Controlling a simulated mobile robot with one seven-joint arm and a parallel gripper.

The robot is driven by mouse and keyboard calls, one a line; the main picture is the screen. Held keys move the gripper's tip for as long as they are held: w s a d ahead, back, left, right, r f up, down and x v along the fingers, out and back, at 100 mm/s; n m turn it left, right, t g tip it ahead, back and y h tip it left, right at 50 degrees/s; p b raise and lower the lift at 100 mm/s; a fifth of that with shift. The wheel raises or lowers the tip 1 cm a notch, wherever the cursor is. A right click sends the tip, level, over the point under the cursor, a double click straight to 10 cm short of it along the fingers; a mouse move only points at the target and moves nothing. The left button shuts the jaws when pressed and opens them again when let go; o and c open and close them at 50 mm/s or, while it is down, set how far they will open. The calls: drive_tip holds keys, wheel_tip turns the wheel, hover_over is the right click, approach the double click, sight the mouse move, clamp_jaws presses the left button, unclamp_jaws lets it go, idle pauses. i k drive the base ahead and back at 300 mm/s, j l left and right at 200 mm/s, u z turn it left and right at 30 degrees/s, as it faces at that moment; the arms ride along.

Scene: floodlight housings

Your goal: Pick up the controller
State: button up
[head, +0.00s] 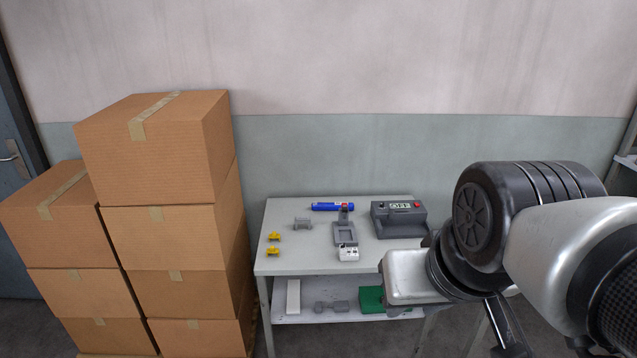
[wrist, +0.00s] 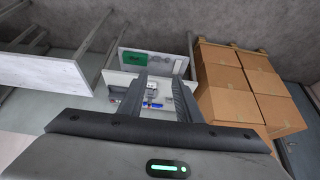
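A dark grey box with a small display and a red button (head: 399,219) stands at the right back of the grey tabletop. A small white module (head: 348,253) sits at the front of a grey open housing (head: 345,233), left of that box. I cannot tell for sure which of these is the controller. In the head view my arm is at the right, beside the table.
The table (head: 290,264) also bears a blue tool (head: 332,207), a grey bracket (head: 302,223) and two yellow parts (head: 273,237). Its lower shelf holds a green block (head: 371,299) and grey pieces. Stacked cardboard boxes (head: 190,240) stand close on the left; a wall is behind.

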sight(345, 253)
drive_tip(key=i, duration=1.75)
drive_tip(key=l, duration=0.05)
